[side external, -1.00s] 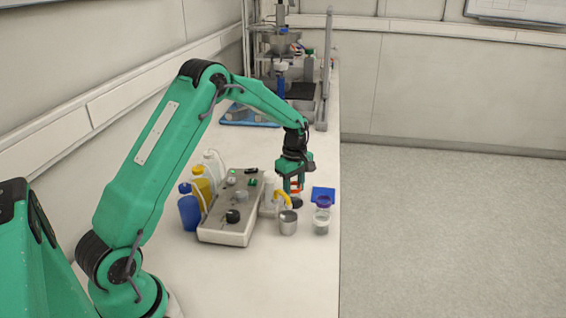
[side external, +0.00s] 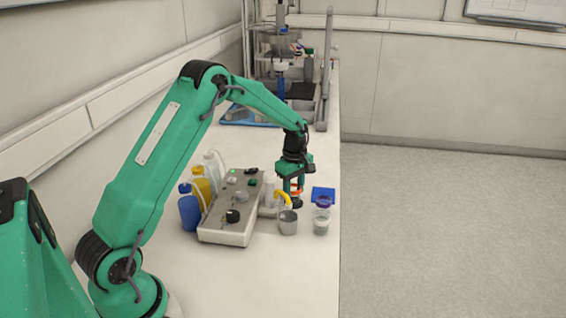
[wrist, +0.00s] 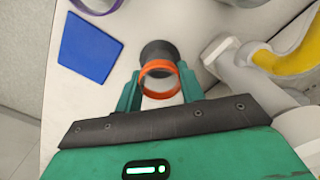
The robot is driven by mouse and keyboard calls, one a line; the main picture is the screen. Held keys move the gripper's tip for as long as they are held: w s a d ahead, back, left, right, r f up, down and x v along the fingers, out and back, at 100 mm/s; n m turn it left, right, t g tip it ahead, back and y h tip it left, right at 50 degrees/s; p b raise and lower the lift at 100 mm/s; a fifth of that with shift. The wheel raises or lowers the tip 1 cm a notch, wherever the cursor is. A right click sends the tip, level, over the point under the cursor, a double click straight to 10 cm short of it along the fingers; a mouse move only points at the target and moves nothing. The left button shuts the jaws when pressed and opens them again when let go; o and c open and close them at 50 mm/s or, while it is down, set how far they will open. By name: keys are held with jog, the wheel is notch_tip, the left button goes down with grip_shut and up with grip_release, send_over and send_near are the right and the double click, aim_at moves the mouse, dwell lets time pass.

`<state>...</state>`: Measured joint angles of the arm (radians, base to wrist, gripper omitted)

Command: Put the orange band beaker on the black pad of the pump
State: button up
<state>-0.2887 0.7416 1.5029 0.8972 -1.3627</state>
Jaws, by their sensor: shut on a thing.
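The orange band beaker (wrist: 160,68) is between the two fingers of my gripper (wrist: 160,84), which is shut on it. In the side view the orange band (side external: 296,191) shows at the fingertips of my gripper (side external: 293,187). The round black pad of the pump (wrist: 157,48) shows just beyond the beaker's rim in the wrist view. In the side view the pad (side external: 297,204) is just below the beaker. I cannot tell whether the beaker touches it.
A metal cup (side external: 288,222), a purple band beaker (side external: 322,215) and a blue square (side external: 323,194) are close by. A yellow hose (side external: 283,197) curves beside my gripper. The grey control box (side external: 228,237) and several bottles stand to the left.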

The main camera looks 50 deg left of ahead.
jog(key=shift+f, duration=0.1)
jog(key=o, duration=1.5)
jog(key=shift+s, duration=0.1)
jog(key=shift+r, duration=3.5)
jog(key=shift+r, duration=0.15)
